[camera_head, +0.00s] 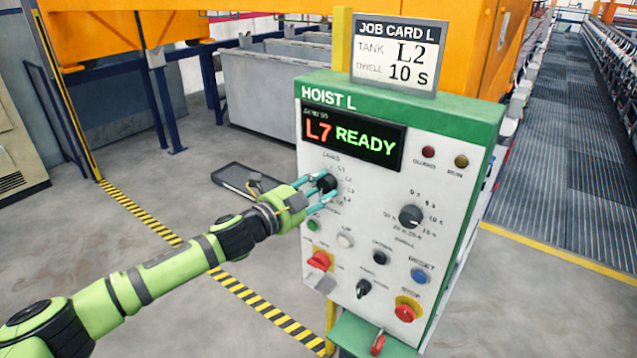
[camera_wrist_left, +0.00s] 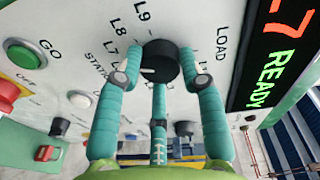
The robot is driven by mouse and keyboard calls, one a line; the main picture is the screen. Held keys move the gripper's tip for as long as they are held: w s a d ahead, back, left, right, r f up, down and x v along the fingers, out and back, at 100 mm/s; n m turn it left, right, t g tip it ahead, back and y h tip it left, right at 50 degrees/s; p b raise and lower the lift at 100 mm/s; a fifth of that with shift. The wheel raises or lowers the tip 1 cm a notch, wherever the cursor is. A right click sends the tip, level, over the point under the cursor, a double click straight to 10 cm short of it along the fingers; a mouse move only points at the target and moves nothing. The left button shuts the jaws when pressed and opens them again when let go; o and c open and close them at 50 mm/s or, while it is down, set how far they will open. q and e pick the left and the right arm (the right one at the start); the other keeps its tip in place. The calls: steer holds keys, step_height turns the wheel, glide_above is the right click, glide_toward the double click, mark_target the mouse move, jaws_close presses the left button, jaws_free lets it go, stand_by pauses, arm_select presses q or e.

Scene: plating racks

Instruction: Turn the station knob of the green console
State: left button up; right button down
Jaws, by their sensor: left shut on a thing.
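The green-topped console (camera_head: 470,125) is labelled HOIST L, and its display (camera_head: 352,136) reads L7 READY. The black station knob (camera_head: 329,182) sits below the display inside a ring of L labels. In the left wrist view the knob (camera_wrist_left: 160,58) has a white mark on the side towards L7. My left gripper (camera_head: 318,187) comes from the left, and its teal fingers are shut around the knob. In the wrist view the gripper (camera_wrist_left: 161,78) has a finger on either side and a third below. The fingers hide some labels. My right gripper is not in view.
A job card (camera_head: 396,54) on top reads TANK L2, DWELL 10 S. A dwell knob (camera_head: 410,215), a green button (camera_head: 313,225), a blue reset button (camera_head: 420,275) and a red stop button (camera_head: 406,312) share the panel.

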arm_select(q)
steer(key=shift+a+m+p, duration=0.1)
steer(key=shift+m+p, duration=0.2)
steer(key=shift+m, duration=0.3)
steer(key=o, duration=1.1)
steer(key=shift+w, duration=0.1)
steer(key=shift+o, duration=0.2)
steer(key=shift+a, duration=0.1)
steer(key=v, duration=1.1)
steer(key=shift+s+a, duration=0.2)
steer(key=shift+s, duration=0.2)
